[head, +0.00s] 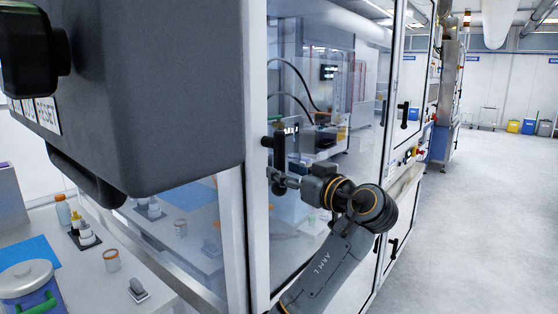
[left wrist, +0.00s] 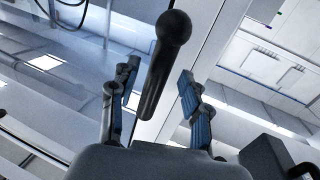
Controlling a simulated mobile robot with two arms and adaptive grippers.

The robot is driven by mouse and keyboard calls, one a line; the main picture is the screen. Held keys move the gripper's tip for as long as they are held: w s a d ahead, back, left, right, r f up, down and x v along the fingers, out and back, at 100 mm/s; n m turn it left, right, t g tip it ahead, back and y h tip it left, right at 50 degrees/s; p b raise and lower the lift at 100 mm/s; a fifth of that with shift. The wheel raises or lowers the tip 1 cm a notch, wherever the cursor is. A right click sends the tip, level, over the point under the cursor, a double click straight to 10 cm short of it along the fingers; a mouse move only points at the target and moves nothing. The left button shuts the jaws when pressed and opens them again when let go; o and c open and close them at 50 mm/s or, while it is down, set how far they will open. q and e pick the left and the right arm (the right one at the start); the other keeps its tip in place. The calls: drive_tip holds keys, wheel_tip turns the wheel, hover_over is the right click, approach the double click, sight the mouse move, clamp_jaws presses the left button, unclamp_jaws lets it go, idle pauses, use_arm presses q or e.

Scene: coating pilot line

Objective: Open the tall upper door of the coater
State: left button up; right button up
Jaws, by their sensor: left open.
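The tall glass upper door (head: 330,110) of the coater fills the middle of the head view and looks shut. Its black upright bar handle (head: 279,148) is near the left edge of the door. My left gripper (head: 276,178) is at the lower part of this handle. In the left wrist view, the two fingers of my left gripper (left wrist: 158,88) stand open, one on each side of the black handle (left wrist: 168,50). Gaps show between the fingers and the handle. My right gripper is in neither view.
A large dark grey box (head: 150,90) hangs close at the upper left. Below it, a bench holds a lidded pot (head: 28,280), bottles and small jars. Further coater doors with black handles (head: 404,115) continue beyond the door. The grey floor (head: 480,220) at right is clear.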

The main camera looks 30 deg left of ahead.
use_arm(q)
drive_tip(key=shift+p+x, duration=0.35)
drive_tip(key=shift+x, duration=1.15)
drive_tip(key=shift+c, duration=0.2)
clamp_jaws()
